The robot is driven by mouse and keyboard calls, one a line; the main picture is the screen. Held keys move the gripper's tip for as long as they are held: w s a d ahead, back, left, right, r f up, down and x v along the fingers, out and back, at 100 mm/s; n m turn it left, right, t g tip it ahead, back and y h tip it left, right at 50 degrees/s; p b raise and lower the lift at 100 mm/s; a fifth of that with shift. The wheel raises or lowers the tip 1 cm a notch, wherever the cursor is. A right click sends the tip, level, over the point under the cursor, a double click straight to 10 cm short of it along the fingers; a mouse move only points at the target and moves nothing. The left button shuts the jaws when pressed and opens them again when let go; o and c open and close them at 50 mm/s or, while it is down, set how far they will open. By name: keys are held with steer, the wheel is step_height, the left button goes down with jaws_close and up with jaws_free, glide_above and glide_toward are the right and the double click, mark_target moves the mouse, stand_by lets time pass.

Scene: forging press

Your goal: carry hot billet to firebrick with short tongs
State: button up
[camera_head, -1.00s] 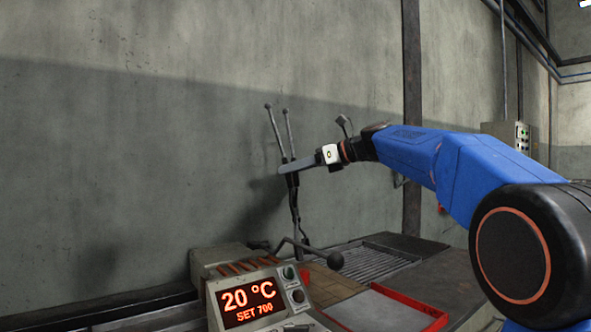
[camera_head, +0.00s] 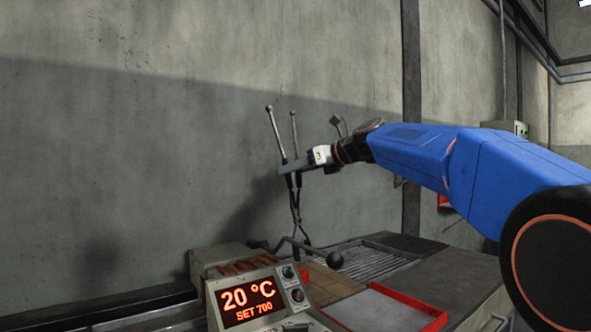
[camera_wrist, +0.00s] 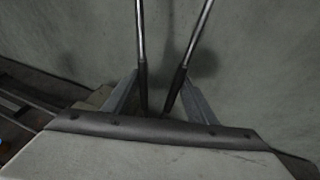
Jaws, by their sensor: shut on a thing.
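My gripper (camera_head: 290,168) is shut on the short tongs (camera_head: 296,203), gripping their dark handles. The tongs are upright; their two steel rods stick up above my fingers and the crossed lower part hangs down over the bench. In the wrist view, my fingers (camera_wrist: 161,100) stand on either side of the tongs (camera_wrist: 140,45). The tongs' lower ends are partly hidden behind a lever, and I cannot tell whether they hold anything. No glowing billet is visible. A brown, brick-like surface (camera_head: 331,284) lies on the bench; I cannot tell whether it is the firebrick.
A control box (camera_head: 254,302) at the front reads 20 °C, SET 700. A ball-knobbed lever (camera_head: 335,260) rises behind it. A grey grate (camera_head: 372,261) and a red-rimmed tray (camera_head: 411,302) lie to the right. The grey wall (camera_head: 150,150) stands close behind the tongs.

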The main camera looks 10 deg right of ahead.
steer(key=shift+w+d+f+m+t+h, duration=0.1)
steer(key=shift+m+t+h, duration=0.4)
steer(key=shift+m+h, duration=0.25)
steer(key=shift+w+d+f+m+t+h, duration=0.1)
steer(key=shift+m+t+h, duration=0.4)
steer(key=shift+m+h, duration=0.2)
steer(key=shift+f, duration=0.5)
steer(key=shift+s+d, duration=0.1)
steer(key=shift+s, duration=0.05)
steer(key=shift+t+y, duration=0.35)
steer(key=shift+t, duration=0.55)
steer(key=shift+f+v, duration=0.1)
steer(key=shift+v, duration=1)
steer(key=shift+f+v, duration=0.15)
steer(key=shift+v, duration=0.95)
steer(key=shift+s, duration=0.1)
